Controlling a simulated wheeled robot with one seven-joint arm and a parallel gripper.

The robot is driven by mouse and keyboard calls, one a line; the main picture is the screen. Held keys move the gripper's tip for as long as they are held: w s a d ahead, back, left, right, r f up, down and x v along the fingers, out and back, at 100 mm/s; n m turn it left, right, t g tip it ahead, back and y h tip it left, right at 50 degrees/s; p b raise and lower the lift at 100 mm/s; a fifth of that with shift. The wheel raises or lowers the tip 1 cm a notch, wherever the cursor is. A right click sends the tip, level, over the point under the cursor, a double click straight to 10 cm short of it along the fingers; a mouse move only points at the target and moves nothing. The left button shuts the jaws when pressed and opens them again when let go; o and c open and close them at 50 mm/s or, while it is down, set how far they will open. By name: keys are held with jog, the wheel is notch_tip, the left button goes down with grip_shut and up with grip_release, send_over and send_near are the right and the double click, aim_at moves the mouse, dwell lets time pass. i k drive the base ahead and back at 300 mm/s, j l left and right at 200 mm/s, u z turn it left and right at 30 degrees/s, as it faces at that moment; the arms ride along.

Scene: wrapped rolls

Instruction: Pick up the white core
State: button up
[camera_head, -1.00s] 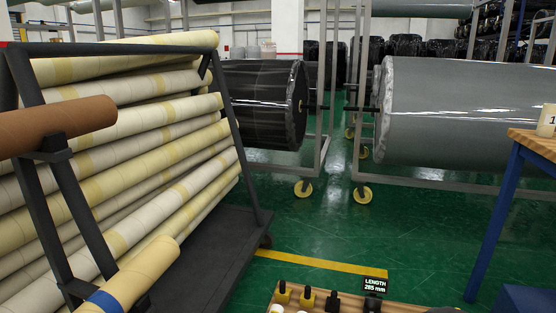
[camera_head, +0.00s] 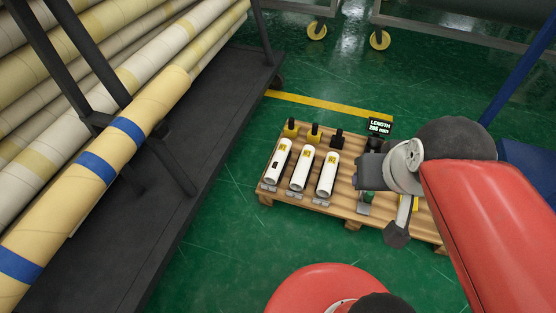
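Three white cores lie side by side on a wooden pallet (camera_head: 345,207) on the floor: a left one (camera_head: 277,161), a middle one (camera_head: 301,169) and a right one (camera_head: 327,175). Each has a small yellow label near its upper end, and the left one also has a dark mark lower down. My gripper (camera_head: 366,172) is a dark grey shape over the pallet, to the right of the right core and apart from it. Its fingertips are too small and unclear to tell open from shut. My red arm hides the pallet's right part.
Small yellow and black posts stand behind the cores. A rack of long cream rolls (camera_head: 150,100) stands left. A blue table leg (camera_head: 525,75) is at right. Green floor is clear left of the pallet.

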aim_at(271, 177)
jog(key=i+j+z, duration=0.15)
jog(key=i+z, duration=0.2)
jog(key=i+j+z, duration=0.4)
jog(key=i+l, duration=0.1)
